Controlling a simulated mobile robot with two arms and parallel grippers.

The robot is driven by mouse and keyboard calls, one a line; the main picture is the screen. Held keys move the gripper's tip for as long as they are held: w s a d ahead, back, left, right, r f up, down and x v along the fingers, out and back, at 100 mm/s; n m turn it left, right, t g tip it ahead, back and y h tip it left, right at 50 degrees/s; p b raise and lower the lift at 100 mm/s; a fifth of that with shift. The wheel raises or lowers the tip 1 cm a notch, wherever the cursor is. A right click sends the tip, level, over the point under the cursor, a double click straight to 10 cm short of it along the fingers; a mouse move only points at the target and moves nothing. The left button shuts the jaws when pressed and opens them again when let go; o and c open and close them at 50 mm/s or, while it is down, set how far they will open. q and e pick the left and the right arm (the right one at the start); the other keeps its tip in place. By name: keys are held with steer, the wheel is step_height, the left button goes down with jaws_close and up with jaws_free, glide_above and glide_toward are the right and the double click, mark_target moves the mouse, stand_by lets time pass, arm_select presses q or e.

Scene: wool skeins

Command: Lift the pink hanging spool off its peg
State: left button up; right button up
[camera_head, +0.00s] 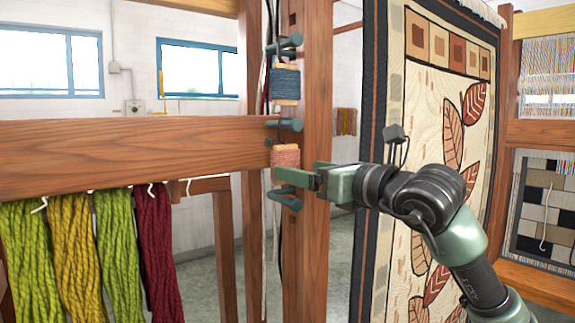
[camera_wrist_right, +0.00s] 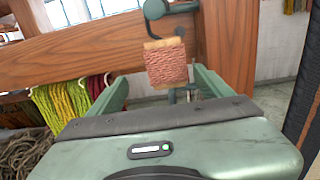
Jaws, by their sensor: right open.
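The pink spool (camera_head: 286,157) hangs from a dark peg (camera_head: 284,125) on a wooden post in the head view. In the right wrist view the pink spool (camera_wrist_right: 166,64) hangs below its peg (camera_wrist_right: 154,9), just beyond and between the fingers. My right gripper (camera_head: 298,177) is level with the spool's lower part, and its fingers point left toward the post. In the right wrist view this gripper (camera_wrist_right: 160,88) is open with the fingers spread to either side of the spool. Whether a finger touches it I cannot tell. My left gripper is out of view.
A dark blue spool (camera_head: 286,86) hangs above on the same post. A wooden beam (camera_head: 120,150) crosses left, with green, yellow and dark red skeins (camera_head: 118,250) hanging below it. A leaf-patterned rug (camera_head: 440,70) hangs close behind my right arm.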

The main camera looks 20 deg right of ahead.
mark_target(289, 161)
steer(key=shift+w+d+r+h+p, duration=0.35)
steer(key=shift+w+d+r+h, duration=0.05)
steer(key=shift+w+d+h, duration=0.15)
steer(key=p+x, duration=0.1)
steer(key=x, duration=0.1)
steer(key=p+x, duration=0.1)
steer(key=x, duration=0.1)
steer(key=p+x, duration=0.1)
steer(key=x, duration=0.1)
steer(key=shift+s+a+r+p, duration=0.1)
steer(key=shift+a+r+p, duration=0.05)
steer(key=shift+a+p, duration=0.2)
steer(key=shift+w+a, duration=0.1)
steer(key=shift+w, duration=0.25)
steer(key=shift+w+a+f, duration=0.15)
steer(key=shift+w+f, duration=0.1)
steer(key=shift+s, duration=0.1)
steer(key=c, duration=1.3)
steer(key=shift+c, duration=0.9)
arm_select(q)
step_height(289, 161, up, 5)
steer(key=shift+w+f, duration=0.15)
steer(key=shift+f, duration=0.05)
arm_select(e)
steer(key=shift+r, duration=0.15)
